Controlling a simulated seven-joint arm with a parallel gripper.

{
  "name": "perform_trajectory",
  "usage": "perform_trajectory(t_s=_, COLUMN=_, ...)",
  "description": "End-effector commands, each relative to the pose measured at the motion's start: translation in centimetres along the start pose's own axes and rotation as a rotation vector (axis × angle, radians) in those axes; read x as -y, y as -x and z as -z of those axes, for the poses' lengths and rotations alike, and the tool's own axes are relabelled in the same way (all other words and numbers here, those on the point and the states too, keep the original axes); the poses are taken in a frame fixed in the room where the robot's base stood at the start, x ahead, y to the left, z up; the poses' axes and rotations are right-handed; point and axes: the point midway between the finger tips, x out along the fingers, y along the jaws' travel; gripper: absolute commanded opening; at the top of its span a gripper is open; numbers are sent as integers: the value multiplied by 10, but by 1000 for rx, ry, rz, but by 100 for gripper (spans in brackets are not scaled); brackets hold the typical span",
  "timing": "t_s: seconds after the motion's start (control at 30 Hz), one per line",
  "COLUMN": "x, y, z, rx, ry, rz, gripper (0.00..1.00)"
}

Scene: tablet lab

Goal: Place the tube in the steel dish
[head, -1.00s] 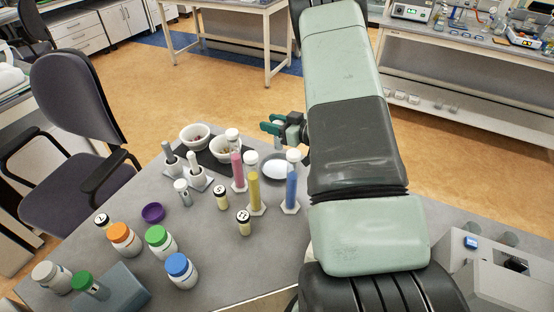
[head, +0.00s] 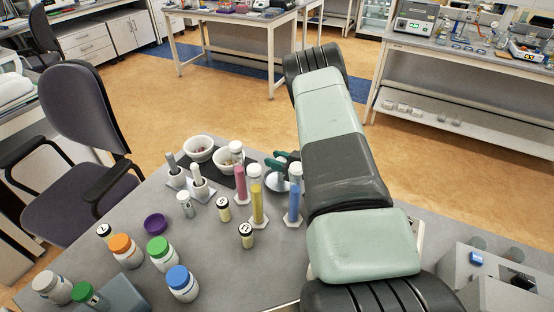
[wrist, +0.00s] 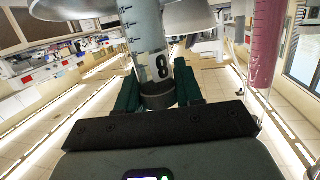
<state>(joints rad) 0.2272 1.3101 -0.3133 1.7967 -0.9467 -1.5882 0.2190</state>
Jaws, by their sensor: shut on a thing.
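In the head view the tube is mostly hidden by my gripper. The dish is partly covered by the gripper and the blue cylinder, and I cannot tell whether the tube touches it.
Pink (head: 240,182), yellow (head: 257,205) and blue (head: 294,203) cylinders stand close by in front of the dish. White bowls (head: 199,149) sit behind to the left. Several capped jars (head: 182,283) and small vials stand nearer at the left.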

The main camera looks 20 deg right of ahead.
Motion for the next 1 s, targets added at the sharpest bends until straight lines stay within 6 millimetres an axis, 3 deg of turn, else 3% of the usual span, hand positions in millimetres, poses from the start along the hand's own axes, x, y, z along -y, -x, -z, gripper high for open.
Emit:
perform_trajectory(t_s=0.03, x=0, y=0, z=-2, rx=0, ry=-1, rz=0, gripper=6)
perform_trajectory(t_s=0.07, x=0, y=0, z=-2, rx=0, ry=0, rz=0, gripper=40)
perform_trajectory(t_s=0.2, x=0, y=0, z=-1, rx=0, ry=0, rz=0, gripper=62)
perform_trajectory(t_s=0.57, x=0, y=1, z=3, rx=0, ry=0, rz=0, gripper=62)
perform_trajectory(t_s=0.87, x=-1, y=56, z=2, rx=1, ry=-4, rz=-7, gripper=62)
perform_trajectory(t_s=1.0, x=-1, y=58, z=37, rx=-2, ry=1, rz=-3, gripper=62)
